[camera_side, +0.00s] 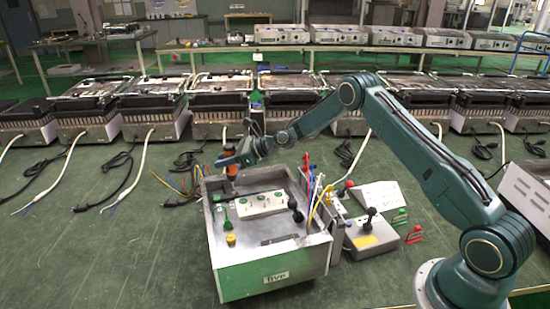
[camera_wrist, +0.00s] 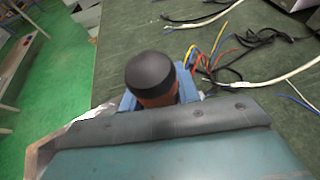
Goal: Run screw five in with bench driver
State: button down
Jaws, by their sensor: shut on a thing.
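My gripper (camera_side: 232,158) is shut on the orange and black bench driver (camera_side: 230,171), at the far left corner of the open metal box (camera_side: 220,262). In the wrist view the driver shows its round black cap (camera_wrist: 152,73) and part of its orange body, between blue-grey jaws. The driver looks roughly upright; its tip is hidden. The box's front carries a label (camera_side: 275,276) reading "five". Inside the box is a white block (camera_side: 262,204) with green spots. I cannot make out screw five.
A yellow and green handled piece (camera_side: 230,238) and a black knob (camera_side: 295,205) are in the box. Coloured wires (camera_side: 318,190) rise at its right wall. A grey control box (camera_side: 370,236) with a black knob stands to the right.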

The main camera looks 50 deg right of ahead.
aim_at(232, 145)
jog(key=shift+f, duration=0.75)
dwell(1.6)
jog(key=shift+r, duration=2.6)
jog(key=shift+r, duration=0.15)
